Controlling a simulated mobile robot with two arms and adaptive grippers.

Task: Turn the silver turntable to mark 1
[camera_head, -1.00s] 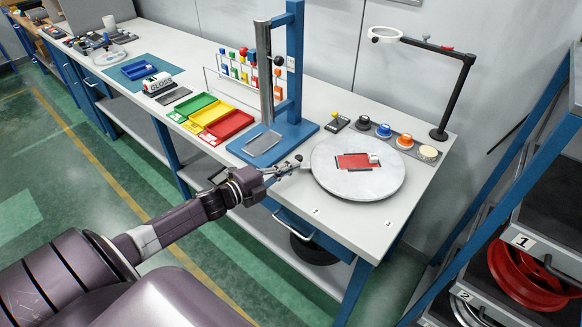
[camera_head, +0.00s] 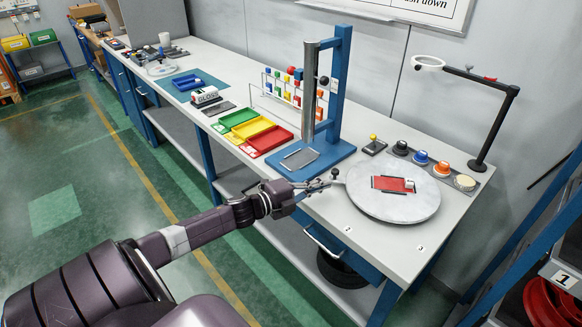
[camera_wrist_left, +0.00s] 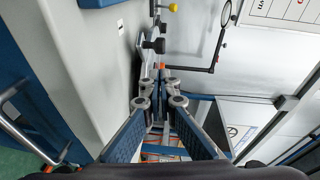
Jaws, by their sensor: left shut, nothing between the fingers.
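The silver turntable (camera_head: 425,204) is a flat round disc near the right end of the grey bench. On it lies a red rectangular piece (camera_head: 388,183) with dark edges and a small pale block. The numbers 2 (camera_head: 348,227) and 3 (camera_head: 420,248) are on the bench top at the turntable's front side; I see no mark 1 on the bench. My left gripper (camera_head: 333,182) is shut and empty at the turntable's left rim, beside a small dark knob (camera_head: 335,172). Contact is too small to tell. The left wrist view shows the gripper's fingers (camera_wrist_left: 160,102). My right gripper is not in view.
A blue press stand (camera_head: 340,75) rises behind and left of the gripper. Several coloured buttons (camera_head: 421,158) line the turntable's back, beside a black lamp arm (camera_head: 497,120). Green, yellow and red trays (camera_head: 265,140) sit further left. A blue rack (camera_head: 530,230) stands at the right.

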